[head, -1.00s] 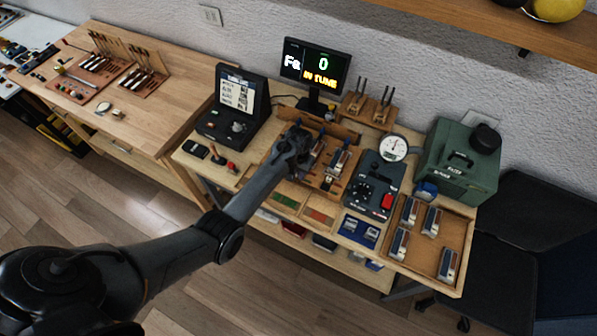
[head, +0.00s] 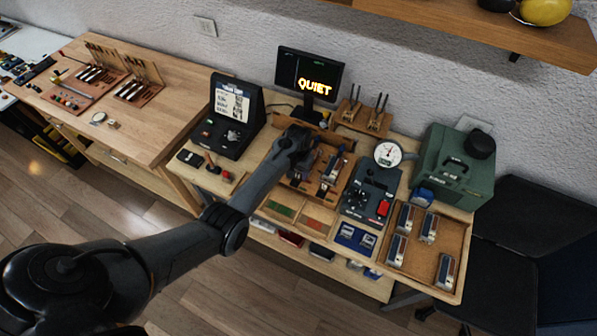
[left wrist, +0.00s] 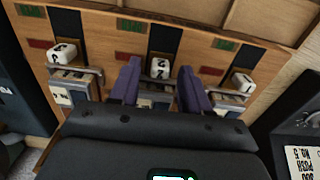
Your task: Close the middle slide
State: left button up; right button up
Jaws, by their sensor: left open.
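The middle slide's white knob (left wrist: 159,67), marked 2, sits at the lower end of a black slot (left wrist: 165,38) in the left wrist view. A red patch (left wrist: 125,57) lies beside it and a green patch (left wrist: 130,26) lies farther up. My left gripper is open in the left wrist view (left wrist: 160,85), with one purple finger on each side of the middle slide. Contact with the knob cannot be told. In the head view my left gripper (head: 301,158) covers part of the wooden slide unit (head: 298,184). My right gripper is not in view.
Two similar white knobs flank the middle one: a left knob (left wrist: 62,53) and a right knob (left wrist: 242,82). A dark control box (head: 370,193) with a red button stands right of the unit. A monitor (head: 309,75) showing QUIET stands behind.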

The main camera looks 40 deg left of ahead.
aim_at(298, 173)
pick_arm(q)
notch_tip(298, 173, up, 11)
jog(key=shift+p, duration=0.35)
dwell(0.3)
jog(key=shift+f, duration=0.1)
